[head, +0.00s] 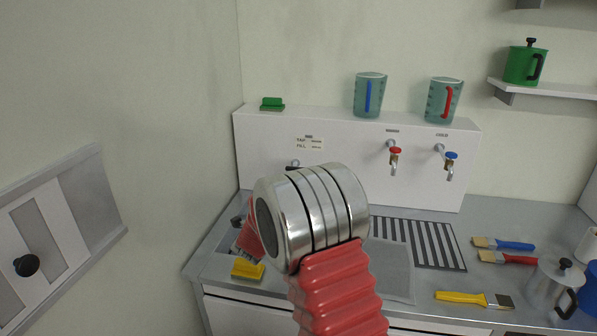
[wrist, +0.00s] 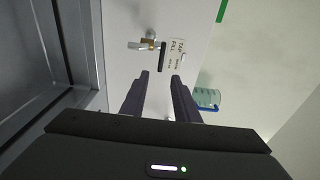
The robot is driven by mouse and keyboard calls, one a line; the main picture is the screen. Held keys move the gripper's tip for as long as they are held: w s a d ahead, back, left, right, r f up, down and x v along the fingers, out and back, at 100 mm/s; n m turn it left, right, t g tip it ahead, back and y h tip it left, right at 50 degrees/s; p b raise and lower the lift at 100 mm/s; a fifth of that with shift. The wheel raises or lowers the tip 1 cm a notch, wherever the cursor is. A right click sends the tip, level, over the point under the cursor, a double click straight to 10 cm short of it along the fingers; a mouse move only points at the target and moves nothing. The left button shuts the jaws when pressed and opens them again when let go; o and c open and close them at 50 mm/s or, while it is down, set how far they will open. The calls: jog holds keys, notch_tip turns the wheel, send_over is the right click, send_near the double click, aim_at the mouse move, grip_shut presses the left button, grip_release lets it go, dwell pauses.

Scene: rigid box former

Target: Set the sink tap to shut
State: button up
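The sink tap (wrist: 149,44) has a brass and steel body on the white panel, with a black lever (wrist: 162,57) lying crosswise to its spout. In the head view only a bit of the black lever (head: 291,167) shows above my arm, which hides the rest. A small label with printed words (wrist: 177,52) is beside the lever; the label also shows in the head view (head: 310,143). My gripper (wrist: 160,74) is open and empty, its two fingers pointing at the tap. The lever's near end appears between the fingertips; contact cannot be told. The gripper is hidden in the head view.
The metal sink (wrist: 48,85) lies left in the wrist view. Two wall taps, red-handled (head: 394,152) and blue-handled (head: 450,157), are to the right. Jugs (head: 370,95) and a green sponge (head: 272,104) stand on the ledge. A yellow sponge (head: 247,269) and several brushes lie on the counter.

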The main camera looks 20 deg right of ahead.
aim_at(298, 168)
jog(key=shift+w, duration=0.1)
jog(key=x, duration=1.3)
jog(key=shift+w+d, duration=0.2)
jog(key=shift+w, duration=0.1)
grip_shut()
jog(key=shift+f, duration=0.1)
